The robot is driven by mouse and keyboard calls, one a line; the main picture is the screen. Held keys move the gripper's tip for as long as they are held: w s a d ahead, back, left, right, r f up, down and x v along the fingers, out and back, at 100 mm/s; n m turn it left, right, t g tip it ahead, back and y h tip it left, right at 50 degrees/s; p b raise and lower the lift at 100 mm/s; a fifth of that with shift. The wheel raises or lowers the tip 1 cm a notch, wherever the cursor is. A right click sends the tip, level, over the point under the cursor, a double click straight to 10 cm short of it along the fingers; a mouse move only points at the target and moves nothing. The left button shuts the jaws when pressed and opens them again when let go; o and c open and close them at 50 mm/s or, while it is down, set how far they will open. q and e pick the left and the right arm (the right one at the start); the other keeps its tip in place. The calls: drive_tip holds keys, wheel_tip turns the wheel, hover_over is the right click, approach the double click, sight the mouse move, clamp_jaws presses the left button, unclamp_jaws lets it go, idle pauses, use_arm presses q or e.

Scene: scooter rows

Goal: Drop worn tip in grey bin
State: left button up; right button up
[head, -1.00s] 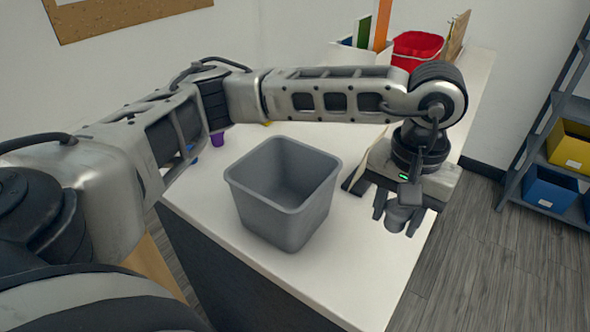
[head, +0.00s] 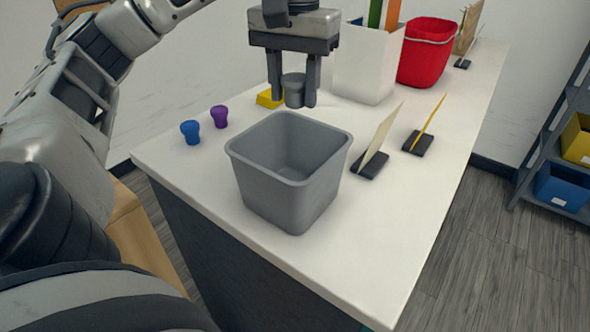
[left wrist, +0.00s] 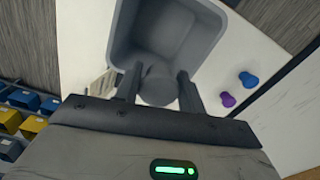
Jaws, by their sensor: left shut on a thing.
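The worn tip (head: 293,88) is a small grey stub. My left gripper (head: 293,100) is shut on it and holds it upright, fingers pointing down. The tip also shows between the fingers in the left wrist view (left wrist: 159,86). The grey bin (head: 280,195) is an open square tub on the white table. Its visible inside looks empty. The gripper is raised at the bin's far side in the head view; the wrist view shows the bin (left wrist: 118,35) just beyond the tip. I cannot tell whether the tip is over the rim. My right gripper is not in view.
A blue tip (head: 190,132) and a purple tip (head: 219,117) stand left of the bin. A yellow block (head: 269,98) lies behind. Card stands (head: 371,162), a white box (head: 366,65) and a red bucket (head: 427,52) are on the right and back. The front table is clear.

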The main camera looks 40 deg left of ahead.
use_arm(q)
wheel_tip(320, 180, down, 2)
drive_tip(key=shift+b, duration=0.6)
drive_tip(key=shift+f, duration=0.2)
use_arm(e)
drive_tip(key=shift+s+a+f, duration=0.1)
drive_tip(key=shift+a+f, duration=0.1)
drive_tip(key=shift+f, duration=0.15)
use_arm(q)
drive_tip(key=o, duration=1.4)
